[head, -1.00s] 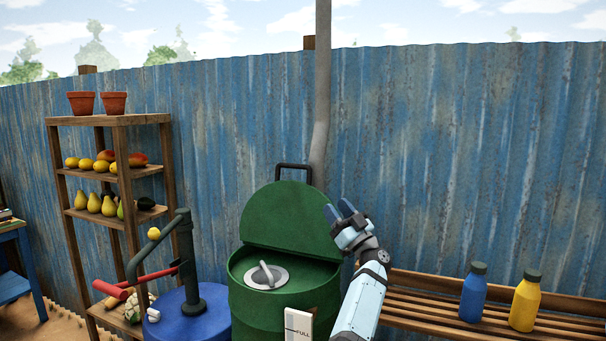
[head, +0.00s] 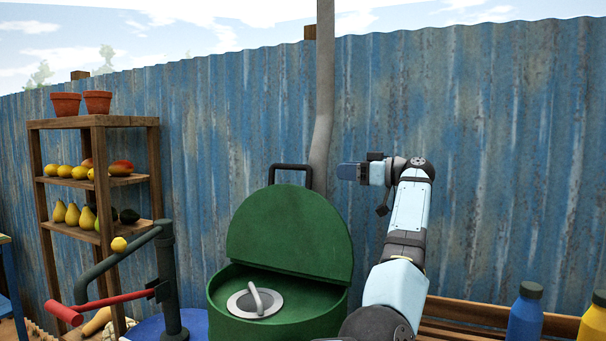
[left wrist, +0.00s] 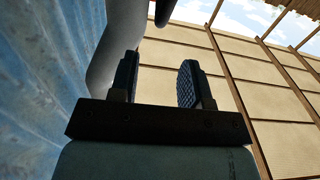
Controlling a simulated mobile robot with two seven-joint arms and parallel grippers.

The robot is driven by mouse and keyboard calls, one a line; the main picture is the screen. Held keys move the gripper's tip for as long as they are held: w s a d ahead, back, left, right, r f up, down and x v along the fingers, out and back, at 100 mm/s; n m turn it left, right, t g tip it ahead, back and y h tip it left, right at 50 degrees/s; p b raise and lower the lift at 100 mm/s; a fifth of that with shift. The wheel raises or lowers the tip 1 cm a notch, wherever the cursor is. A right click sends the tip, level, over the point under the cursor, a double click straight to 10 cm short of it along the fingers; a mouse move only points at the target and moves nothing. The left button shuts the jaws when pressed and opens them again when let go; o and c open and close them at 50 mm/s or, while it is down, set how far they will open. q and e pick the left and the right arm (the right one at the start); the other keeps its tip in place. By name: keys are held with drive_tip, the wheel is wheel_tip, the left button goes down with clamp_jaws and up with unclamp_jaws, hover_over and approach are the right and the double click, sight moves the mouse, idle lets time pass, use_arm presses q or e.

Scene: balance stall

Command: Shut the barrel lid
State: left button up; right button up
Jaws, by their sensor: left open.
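The green barrel (head: 222,298) stands in front of the corrugated wall. Its green lid (head: 288,232) is raised and leans back, with a dark handle (head: 290,167) at its top edge. A grey disc with a lever sits inside the barrel's mouth. My left gripper (head: 350,172) is to the right of the lid's handle at about its height, apart from it. In the left wrist view the gripper (left wrist: 154,82) has its two fingers apart with nothing between them. My right gripper is not in view.
A grey pipe (head: 325,90) runs up the wall behind the lid. A pump with a red handle (head: 110,300) stands left of the barrel, by a wooden shelf (head: 115,122) of fruit and pots. Blue (head: 525,315) and yellow (head: 594,325) bottles stand at the lower right.

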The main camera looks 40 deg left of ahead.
sight(301, 168)
use_arm(q)
drive_tip(key=p+x, duration=0.1)
drive_tip(key=x, duration=1.1)
drive_tip(key=shift+s+a, duration=0.15)
drive_tip(key=shift+a, duration=0.15)
drive_tip(key=shift+s, duration=0.1)
clamp_jaws()
